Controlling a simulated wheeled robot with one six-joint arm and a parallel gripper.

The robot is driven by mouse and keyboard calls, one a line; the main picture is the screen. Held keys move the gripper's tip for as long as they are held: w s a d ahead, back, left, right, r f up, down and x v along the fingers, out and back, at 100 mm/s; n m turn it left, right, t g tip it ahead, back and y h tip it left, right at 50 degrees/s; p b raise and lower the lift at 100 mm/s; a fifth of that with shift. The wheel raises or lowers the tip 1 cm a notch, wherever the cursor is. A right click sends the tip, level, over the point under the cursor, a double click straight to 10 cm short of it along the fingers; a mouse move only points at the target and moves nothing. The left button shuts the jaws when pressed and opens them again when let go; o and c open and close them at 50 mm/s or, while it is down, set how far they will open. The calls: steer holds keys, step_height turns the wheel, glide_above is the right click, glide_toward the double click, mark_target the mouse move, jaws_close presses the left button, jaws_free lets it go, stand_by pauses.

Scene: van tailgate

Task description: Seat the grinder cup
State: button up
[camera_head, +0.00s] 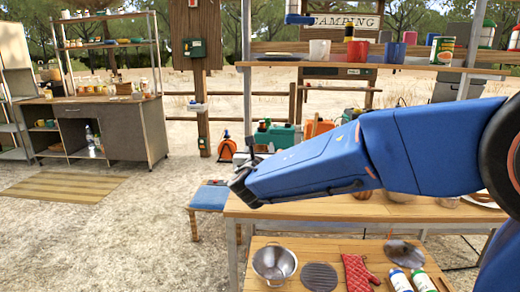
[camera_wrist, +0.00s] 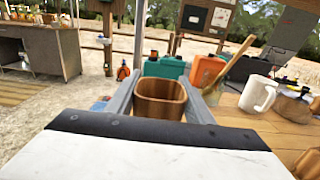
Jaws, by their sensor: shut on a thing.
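My gripper (camera_wrist: 161,88) is shut on a brown, wood-coloured square cup (camera_wrist: 160,99), with a grey finger on each side of it in the wrist view. The cup looks hollow and its open top shows. In the head view my gripper (camera_head: 242,178) is at the end of the blue arm, over the left end of the wooden table (camera_head: 242,209); the cup cannot be made out there. I cannot pick out a grinder with certainty in either view.
On the table in the wrist view are a white mug (camera_wrist: 258,93), a brown lumpy object (camera_wrist: 291,109) and a wooden-handled utensil (camera_wrist: 238,58). A lower shelf holds a colander (camera_head: 274,262) and a red mitt (camera_head: 357,272). A blue-topped stool (camera_head: 209,197) stands left.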

steer(key=shift+f, duration=4.7)
steer(key=o, duration=1.1)
steer(key=shift+o, duration=0.2)
steer(key=shift+s, duration=0.1)
steer(key=s, duration=1.7)
steer(key=shift+s+a, duration=0.2)
steer(key=shift+a, duration=0.1)
